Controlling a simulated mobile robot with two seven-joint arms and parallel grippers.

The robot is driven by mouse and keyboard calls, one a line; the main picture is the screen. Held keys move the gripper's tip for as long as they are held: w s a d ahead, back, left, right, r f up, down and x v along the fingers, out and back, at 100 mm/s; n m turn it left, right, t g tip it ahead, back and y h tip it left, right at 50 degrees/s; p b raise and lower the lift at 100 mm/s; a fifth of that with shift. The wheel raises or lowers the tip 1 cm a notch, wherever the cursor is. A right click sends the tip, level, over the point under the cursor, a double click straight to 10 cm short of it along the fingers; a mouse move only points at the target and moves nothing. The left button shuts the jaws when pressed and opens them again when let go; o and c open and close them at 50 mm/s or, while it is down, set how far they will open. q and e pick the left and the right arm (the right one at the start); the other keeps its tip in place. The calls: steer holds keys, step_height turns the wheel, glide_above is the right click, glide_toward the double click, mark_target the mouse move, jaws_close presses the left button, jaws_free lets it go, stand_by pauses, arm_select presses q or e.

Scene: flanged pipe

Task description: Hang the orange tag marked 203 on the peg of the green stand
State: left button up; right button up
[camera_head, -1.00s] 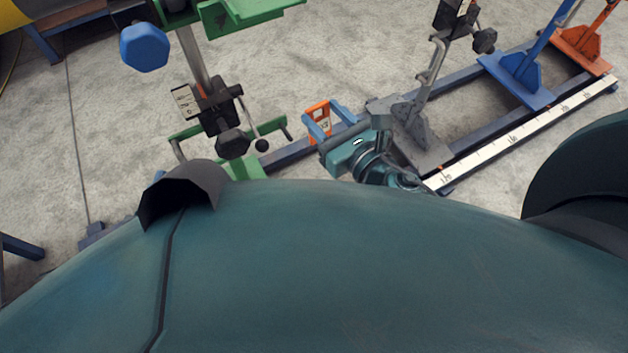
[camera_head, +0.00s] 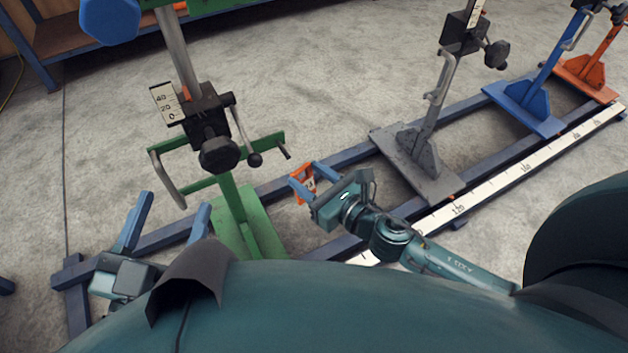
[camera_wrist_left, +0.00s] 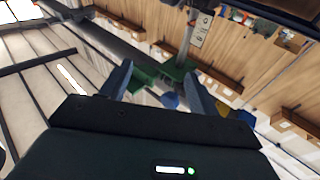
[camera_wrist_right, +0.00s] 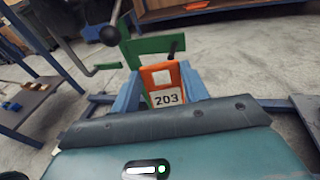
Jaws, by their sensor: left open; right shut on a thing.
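The orange tag (camera_head: 302,182) is held between the fingers of my right gripper (camera_head: 308,176). In the right wrist view the tag (camera_wrist_right: 163,86) stands upright with its white 203 label facing the camera. The green stand (camera_head: 245,218) is left of the tag, with a green crossbar and a dark-tipped peg (camera_head: 283,150) on its right side. In the right wrist view the dark peg tip (camera_wrist_right: 173,48) shows just above and behind the tag, which looks apart from it. My left gripper (camera_head: 168,220) is open and empty, left of the stand's base.
A dark clamp with a knob (camera_head: 218,152) and a scale plate sits on the green stand's post. Grey (camera_head: 422,155), blue (camera_head: 525,100) and orange (camera_head: 588,80) stands line the rails to the right.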

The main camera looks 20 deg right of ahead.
steer(key=w+a, duration=0.1)
steer(key=w, duration=0.7)
steer(key=shift+w+a+f, duration=0.15)
steer(key=shift+a+f, duration=0.2)
steer(key=shift+f, duration=0.05)
stand_by(0.4)
stand_by(0.6)
steer(key=o, duration=1)
steer(key=shift+o, duration=0.2)
steer(key=v, duration=1.3)
